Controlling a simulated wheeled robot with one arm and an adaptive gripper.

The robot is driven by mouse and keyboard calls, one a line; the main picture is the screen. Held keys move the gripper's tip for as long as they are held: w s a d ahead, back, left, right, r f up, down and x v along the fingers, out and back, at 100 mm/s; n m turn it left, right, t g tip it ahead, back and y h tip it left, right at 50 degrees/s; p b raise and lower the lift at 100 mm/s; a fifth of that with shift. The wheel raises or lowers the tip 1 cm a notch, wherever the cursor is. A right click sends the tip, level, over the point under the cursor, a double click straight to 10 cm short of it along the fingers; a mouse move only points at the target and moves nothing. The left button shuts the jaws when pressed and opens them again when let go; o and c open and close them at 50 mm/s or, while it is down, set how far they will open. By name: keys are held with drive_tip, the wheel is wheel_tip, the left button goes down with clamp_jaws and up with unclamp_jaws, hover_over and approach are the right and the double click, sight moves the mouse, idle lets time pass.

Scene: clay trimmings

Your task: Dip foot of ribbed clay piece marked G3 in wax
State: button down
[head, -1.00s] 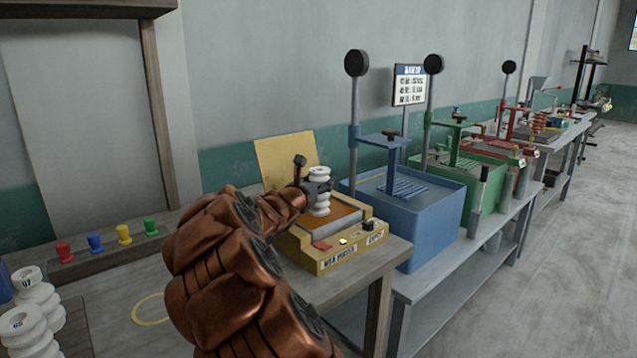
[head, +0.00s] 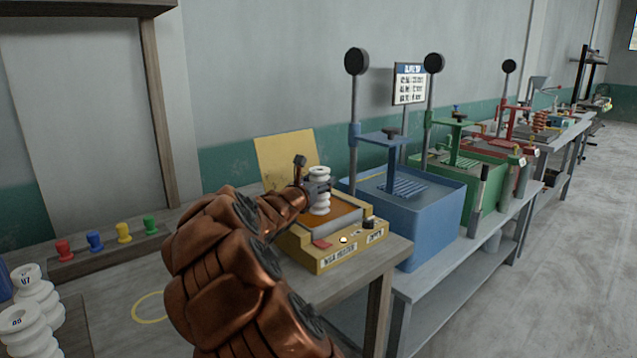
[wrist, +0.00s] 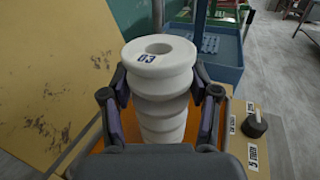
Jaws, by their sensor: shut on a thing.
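My gripper (head: 318,187) is shut on the ribbed white clay piece (wrist: 160,70), one finger on each side. The piece is upright, and its top mark in the wrist view looks like G3 or 03. It stands over the orange wax surface (head: 346,214) of the yellow wax melter (head: 318,262). Its foot is at or very near the wax; I cannot tell how deep. In the wrist view its foot is hidden behind the gripper body.
The melter's yellow lid (head: 285,160) stands open behind. A blue tank (head: 420,225) and a green tank (head: 485,195) stand to the right. Other white ribbed pieces (head: 25,325) stand at lower left. Several coloured knobs (head: 95,241) line the bench's back.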

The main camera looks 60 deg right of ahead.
idle(0.6)
wheel_tip(320, 180, up, 7)
drive_tip(key=p, duration=0.5)
drive_tip(key=shift+p, duration=0.4)
idle(0.4)
idle(0.9)
